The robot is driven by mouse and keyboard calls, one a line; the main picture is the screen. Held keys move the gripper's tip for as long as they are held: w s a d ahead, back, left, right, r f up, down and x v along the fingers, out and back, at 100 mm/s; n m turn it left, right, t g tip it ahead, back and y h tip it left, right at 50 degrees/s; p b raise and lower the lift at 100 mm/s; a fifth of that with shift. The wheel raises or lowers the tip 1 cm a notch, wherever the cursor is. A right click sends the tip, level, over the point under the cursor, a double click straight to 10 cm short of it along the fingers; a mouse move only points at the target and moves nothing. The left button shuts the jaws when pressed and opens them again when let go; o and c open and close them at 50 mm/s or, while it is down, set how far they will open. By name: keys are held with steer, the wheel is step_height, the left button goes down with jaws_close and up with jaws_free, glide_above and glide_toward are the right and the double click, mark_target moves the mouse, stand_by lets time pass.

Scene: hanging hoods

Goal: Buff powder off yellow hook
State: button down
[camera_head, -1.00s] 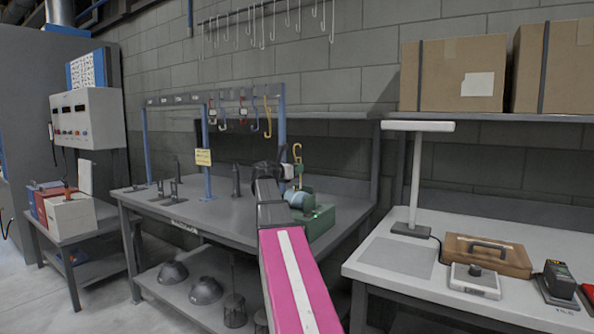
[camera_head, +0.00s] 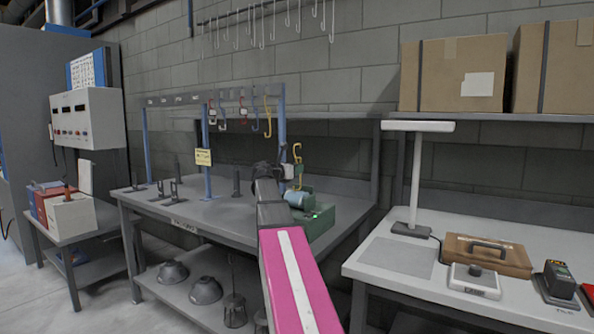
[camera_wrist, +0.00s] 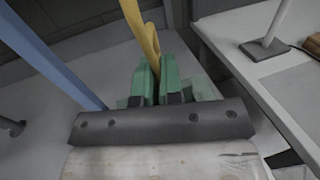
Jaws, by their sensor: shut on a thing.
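A yellow hook (camera_head: 297,155) stands upright in my gripper (camera_head: 297,171), beside the green machine on the back bench. In the wrist view the yellow hook (camera_wrist: 148,38) runs up from between the green finger pads of my gripper (camera_wrist: 156,82), which is shut on it. The green machine (camera_head: 321,222) has a light blue round part (camera_head: 295,199) just below my gripper. I cannot tell whether the hook touches that part. Any powder on the hook is too small to make out. Another yellow hook (camera_head: 268,117) hangs on the rack.
The rack's blue post (camera_head: 283,123) stands close behind my gripper, and the post also shows in the wrist view (camera_wrist: 55,55). A grey bench (camera_head: 215,225) carries black fixtures. A white-topped bench (camera_head: 500,310) with a lamp (camera_head: 415,170) stands at right.

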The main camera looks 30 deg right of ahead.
steer(key=shift+r, duration=0.1)
steer(key=shift+r, duration=2.9)
